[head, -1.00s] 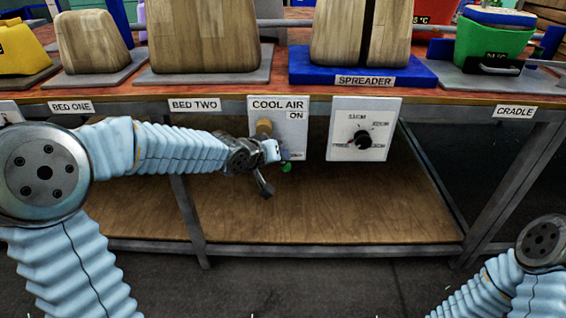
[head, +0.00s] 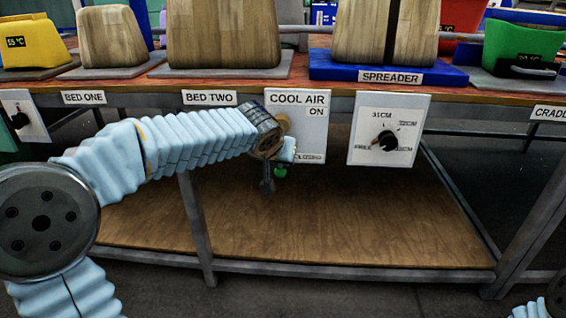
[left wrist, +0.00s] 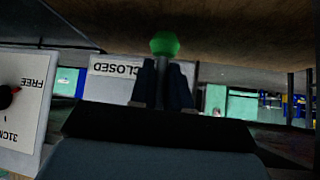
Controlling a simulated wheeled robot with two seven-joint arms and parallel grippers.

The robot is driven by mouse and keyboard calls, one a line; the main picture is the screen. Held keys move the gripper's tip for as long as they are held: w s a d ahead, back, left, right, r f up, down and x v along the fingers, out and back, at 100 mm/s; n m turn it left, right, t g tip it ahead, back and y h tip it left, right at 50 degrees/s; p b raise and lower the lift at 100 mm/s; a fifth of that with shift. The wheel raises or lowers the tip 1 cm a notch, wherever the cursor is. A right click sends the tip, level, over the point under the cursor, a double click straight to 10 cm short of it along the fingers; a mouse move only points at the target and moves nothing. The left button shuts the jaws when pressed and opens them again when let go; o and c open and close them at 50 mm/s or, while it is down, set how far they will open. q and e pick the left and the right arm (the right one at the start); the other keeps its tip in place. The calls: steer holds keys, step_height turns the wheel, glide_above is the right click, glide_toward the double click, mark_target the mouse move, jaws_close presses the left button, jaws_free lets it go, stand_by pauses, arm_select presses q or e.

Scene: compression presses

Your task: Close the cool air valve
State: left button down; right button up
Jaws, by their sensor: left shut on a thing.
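The cool air valve panel (head: 318,135) is a white plate under the table edge, marked ON at upper right and CLOSED at the bottom. Its brassy hub (head: 284,121) shows at the panel's left side, partly behind my wrist. The lever's green knob (head: 280,171) hangs about straight below the hub, beneath the panel. In the left wrist view my left gripper (left wrist: 162,84) is shut on the valve lever, with the green knob (left wrist: 165,44) beyond the fingertips. The CLOSED label (left wrist: 116,69) appears upside down beside the fingers. My right gripper is out of view.
The spreader dial panel (head: 388,130) is right of the valve panel. The blue spreader base (head: 480,76) and wooden blocks (head: 226,35) stand on the table above. A table leg (head: 196,215) and low wooden shelf (head: 340,225) lie below, with free room over the shelf.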

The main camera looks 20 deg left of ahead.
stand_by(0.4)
arm_select(q)
steer(key=c, duration=1.2)
jaws_free()
steer(key=shift+a, duration=0.1)
steer(key=p+v, duration=0.1)
steer(key=v, duration=1.2)
steer(key=shift+s+r+p, duration=0.25)
steer(key=shift+p, duration=0.1)
